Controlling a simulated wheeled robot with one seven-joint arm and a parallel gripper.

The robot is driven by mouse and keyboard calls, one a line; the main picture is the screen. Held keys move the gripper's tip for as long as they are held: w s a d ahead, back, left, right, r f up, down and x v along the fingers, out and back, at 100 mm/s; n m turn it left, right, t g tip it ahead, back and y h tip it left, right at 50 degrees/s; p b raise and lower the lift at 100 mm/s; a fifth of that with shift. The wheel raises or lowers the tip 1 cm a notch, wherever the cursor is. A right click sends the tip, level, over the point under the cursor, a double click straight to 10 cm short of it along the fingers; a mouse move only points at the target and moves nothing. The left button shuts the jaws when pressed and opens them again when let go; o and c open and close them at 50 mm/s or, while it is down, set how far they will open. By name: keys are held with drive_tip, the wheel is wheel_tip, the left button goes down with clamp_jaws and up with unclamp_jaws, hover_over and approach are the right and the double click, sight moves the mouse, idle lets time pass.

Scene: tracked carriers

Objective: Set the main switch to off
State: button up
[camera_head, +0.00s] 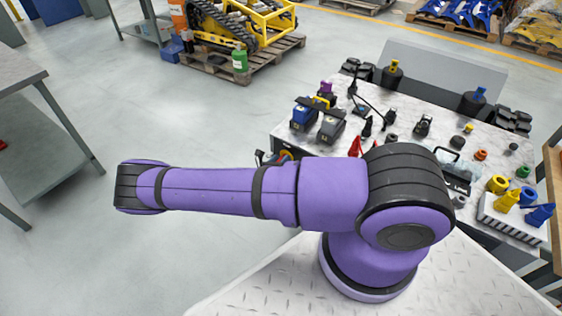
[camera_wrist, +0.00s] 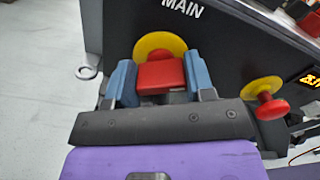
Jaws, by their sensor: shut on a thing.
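The main switch is a red handle (camera_wrist: 160,75) on a round yellow plate (camera_wrist: 155,43), on a dark panel under the white word MAIN (camera_wrist: 182,7). In the wrist view my gripper (camera_wrist: 160,82) has one blue-grey finger on each side of the red handle, closed on it. The gripper body hides the lower part of the plate. I see no on or off mark, so the set position cannot be told. In the head view my purple arm covers most of this area, and the switch cannot be made out clearly.
The bench top (camera_head: 440,140) holds several tools and parts. A grey table (camera_head: 30,110) stands left, with open floor between.

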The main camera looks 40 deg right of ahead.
drive_tip(key=n, duration=0.6)
drive_tip(key=shift+w+f+n, duration=0.1)
drive_tip(key=shift+n, duration=0.2)
drive_tip(key=n, duration=0.5)
drive_tip(key=shift+f, duration=0.1)
drive_tip(key=shift+n, duration=0.3)
drive_tip(key=shift+a, duration=0.1)
drive_tip(key=o, duration=0.9)
drive_tip(key=v, duration=1)
drive_tip(key=shift+a, duration=0.35)
